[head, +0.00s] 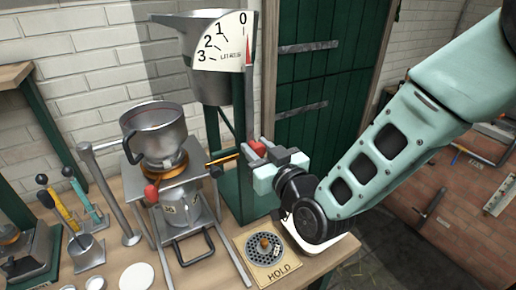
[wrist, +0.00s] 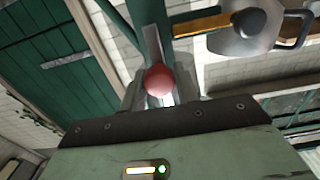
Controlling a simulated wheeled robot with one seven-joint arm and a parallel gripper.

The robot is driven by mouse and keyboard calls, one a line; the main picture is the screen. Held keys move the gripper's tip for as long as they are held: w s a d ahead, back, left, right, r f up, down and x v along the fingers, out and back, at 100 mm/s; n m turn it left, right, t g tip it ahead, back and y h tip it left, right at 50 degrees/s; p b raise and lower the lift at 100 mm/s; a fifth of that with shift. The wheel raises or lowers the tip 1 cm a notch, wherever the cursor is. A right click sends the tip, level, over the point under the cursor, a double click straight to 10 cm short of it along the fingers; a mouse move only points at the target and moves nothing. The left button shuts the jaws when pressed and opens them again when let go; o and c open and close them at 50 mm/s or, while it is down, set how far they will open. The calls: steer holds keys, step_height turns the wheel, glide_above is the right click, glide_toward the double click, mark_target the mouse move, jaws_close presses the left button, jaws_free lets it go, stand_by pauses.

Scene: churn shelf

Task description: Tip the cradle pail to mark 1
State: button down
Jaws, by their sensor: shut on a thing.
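The cradle pail (head: 211,88) is a grey metal vessel in a green stand (head: 236,185), at the top middle of the head view. A white litre dial (head: 222,42) with marks 0 to 3 covers part of it. The dial's red pointer (head: 248,52) stands at 0. A grey lever (head: 250,105) runs down from the dial to a red knob (head: 257,147). My gripper (head: 262,152) is shut on this knob. In the wrist view the red knob (wrist: 159,80) sits between my fingers, with the lever leading away from it.
Left of the stand, a metal pan (head: 155,130) sits on a small frame over a vessel, with another red knob (head: 151,193). A brass spout (head: 222,160) reaches toward it. A HOLD plate (head: 268,270) with a round grille lies in front of the stand.

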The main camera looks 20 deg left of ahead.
steer(key=shift+w+d, duration=0.1)
steer(key=shift+w+d+f+n+b, duration=0.15)
steer(key=shift+w+d+n+b, duration=0.25)
steer(key=shift+b, duration=0.45)
steer(key=w+d+r+n+b, duration=0.2)
steer(key=w+d+n+b, duration=0.2)
steer(key=w+n+b, duration=0.1)
steer(key=shift+d+r+b, duration=0.15)
steer(key=shift+r+b, duration=0.1)
steer(key=shift+b, duration=0.2)
steer(key=shift+w, duration=0.1)
steer(key=c, duration=1.1)
jaws_free()
